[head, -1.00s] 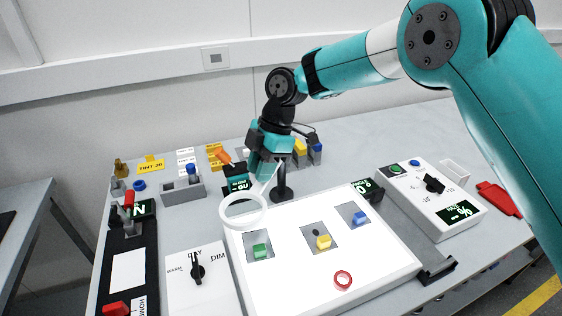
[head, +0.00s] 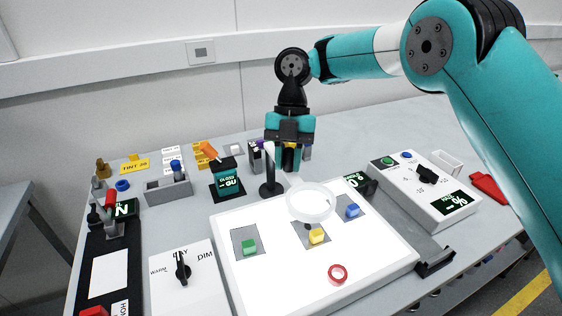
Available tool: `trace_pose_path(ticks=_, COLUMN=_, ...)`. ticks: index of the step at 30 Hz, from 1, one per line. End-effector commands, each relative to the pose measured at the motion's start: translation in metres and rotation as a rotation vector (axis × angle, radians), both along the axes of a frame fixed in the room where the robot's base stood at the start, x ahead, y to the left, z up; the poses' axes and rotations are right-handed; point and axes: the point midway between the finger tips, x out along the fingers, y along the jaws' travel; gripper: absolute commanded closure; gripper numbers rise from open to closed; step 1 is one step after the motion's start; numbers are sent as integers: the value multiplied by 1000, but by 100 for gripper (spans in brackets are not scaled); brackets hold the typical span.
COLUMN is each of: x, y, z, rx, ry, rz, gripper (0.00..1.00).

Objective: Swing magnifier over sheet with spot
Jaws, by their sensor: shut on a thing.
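The magnifier (head: 311,204), a white-rimmed round lens, hangs over the lit white panel (head: 235,280) on a dark post (head: 269,175). In the picture its lower rim reaches the upper part of the middle grey sheet (head: 298,240). That sheet bears a small dark spot (head: 307,226) and a yellow block (head: 317,236). The left sheet (head: 237,235) holds a green block and the right sheet (head: 341,201) a blue one; I see no spot on either. My gripper (head: 291,166) is shut on the magnifier's arm behind the lens; the grip itself is partly hidden.
A red ring (head: 338,273) lies on the panel's front. A dial box (head: 183,270) and black lever board (head: 85,245) stand left, a control box (head: 432,195) right. A display stand (head: 227,182) with an orange handle is close left of the post.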

Motion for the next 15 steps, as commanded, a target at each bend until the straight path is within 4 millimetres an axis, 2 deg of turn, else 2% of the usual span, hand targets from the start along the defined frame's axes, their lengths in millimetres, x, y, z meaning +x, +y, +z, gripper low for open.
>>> trace_pose_path(ticks=15, x=4, y=-5, z=2, rx=1, ry=-6, rz=42, gripper=100)
